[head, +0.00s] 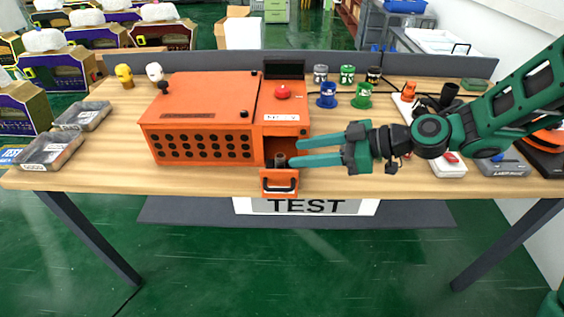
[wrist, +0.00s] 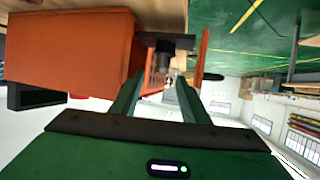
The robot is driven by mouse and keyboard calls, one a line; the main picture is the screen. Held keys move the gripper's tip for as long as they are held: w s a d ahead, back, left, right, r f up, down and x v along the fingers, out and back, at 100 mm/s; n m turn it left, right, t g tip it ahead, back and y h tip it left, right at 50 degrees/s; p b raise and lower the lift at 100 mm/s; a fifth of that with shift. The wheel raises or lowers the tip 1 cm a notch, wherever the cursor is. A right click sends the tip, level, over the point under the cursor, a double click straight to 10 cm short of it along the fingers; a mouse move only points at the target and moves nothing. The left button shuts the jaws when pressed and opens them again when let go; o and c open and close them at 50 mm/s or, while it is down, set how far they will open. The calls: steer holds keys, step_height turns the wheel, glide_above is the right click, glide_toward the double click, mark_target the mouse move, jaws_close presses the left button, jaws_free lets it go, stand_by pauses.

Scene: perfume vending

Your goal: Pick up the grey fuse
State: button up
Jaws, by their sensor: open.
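A small dark grey cylinder (head: 280,159), which fits the grey fuse, stands in the open front compartment of the orange machine (head: 205,115). In the wrist view the cylinder (wrist: 163,62) appears between and just beyond the fingers, its dark end clearest. Another grey-topped cylinder (head: 320,74) stands in the back row; I cannot tell for certain which is the named fuse. My gripper (head: 296,152) is open and empty, reaching in from the right, its green fingertips at the compartment beside the cylinder. In the wrist view my gripper (wrist: 158,80) shows its fingers apart.
The orange drawer front (head: 279,183) with a black handle sticks out below my fingers. Blue (head: 327,96) and green (head: 362,97) pieces stand behind. A red button (head: 283,91) tops the machine. Clear-lidded boxes (head: 50,151) lie at left. The wooden table (head: 350,182) is bare in front.

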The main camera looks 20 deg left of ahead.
mark_target(280, 155)
steer(key=shift+f+x, duration=0.1)
steer(key=shift+x, duration=1.65)
steer(key=shift+f+x, duration=0.15)
steer(key=shift+x, duration=1.6)
steer(key=shift+s+d, duration=0.1)
steer(key=shift+s, duration=0.05)
jaws_close()
